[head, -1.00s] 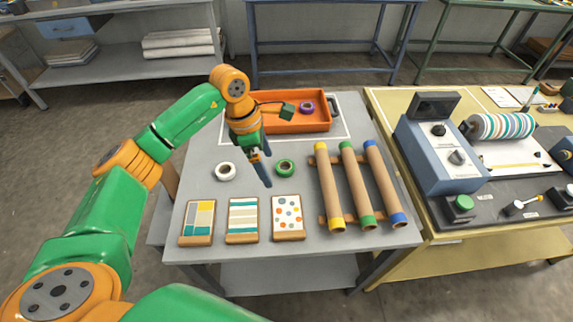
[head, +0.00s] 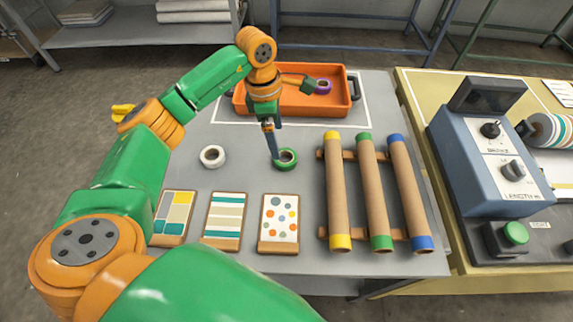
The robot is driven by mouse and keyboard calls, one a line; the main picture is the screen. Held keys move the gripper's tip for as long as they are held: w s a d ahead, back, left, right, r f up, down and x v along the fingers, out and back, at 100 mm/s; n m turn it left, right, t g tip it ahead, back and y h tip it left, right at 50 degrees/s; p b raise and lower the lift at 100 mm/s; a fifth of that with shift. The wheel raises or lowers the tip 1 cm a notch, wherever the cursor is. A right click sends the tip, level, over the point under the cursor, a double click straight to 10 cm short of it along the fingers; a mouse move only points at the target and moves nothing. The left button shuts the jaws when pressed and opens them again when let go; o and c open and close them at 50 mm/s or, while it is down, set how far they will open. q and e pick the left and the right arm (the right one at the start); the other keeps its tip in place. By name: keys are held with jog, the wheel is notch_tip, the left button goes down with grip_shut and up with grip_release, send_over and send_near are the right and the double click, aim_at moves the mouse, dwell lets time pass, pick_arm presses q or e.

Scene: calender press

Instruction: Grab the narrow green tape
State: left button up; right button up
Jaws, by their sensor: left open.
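The narrow green tape (head: 286,159) is a small green roll with a white core. It lies flat on the grey table (head: 230,130), in front of the orange tray. My left gripper (head: 275,155) is open and points down at the left side of the roll. Its fingers overlap the roll's left edge in the picture. I cannot tell whether they touch it or whether one is inside the hole. Nothing is held. My right gripper is not in view.
A white roll (head: 212,148) lies to the left. The orange tray (head: 300,110) behind holds a purple roll (head: 323,86). Three patterned cards, such as the dotted one (head: 281,222), lie in front. Three cardboard tubes (head: 369,195) on a rack stand to the right.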

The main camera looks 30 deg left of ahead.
aim_at(285, 157)
pick_arm(q)
jog(key=f, duration=0.1)
jog(key=d+f+p, duration=0.1)
jog(key=f, duration=0.1)
jog(key=f+p, duration=0.1)
jog(key=shift+w+d+f, duration=0.25)
jog(key=shift+w+f, duration=0.05)
notch_tip(285, 157, down, 3)
jog(key=shift+w+d+r, duration=0.1)
jog(key=shift+w+d, duration=0.05)
jog(key=c, duration=1.2)
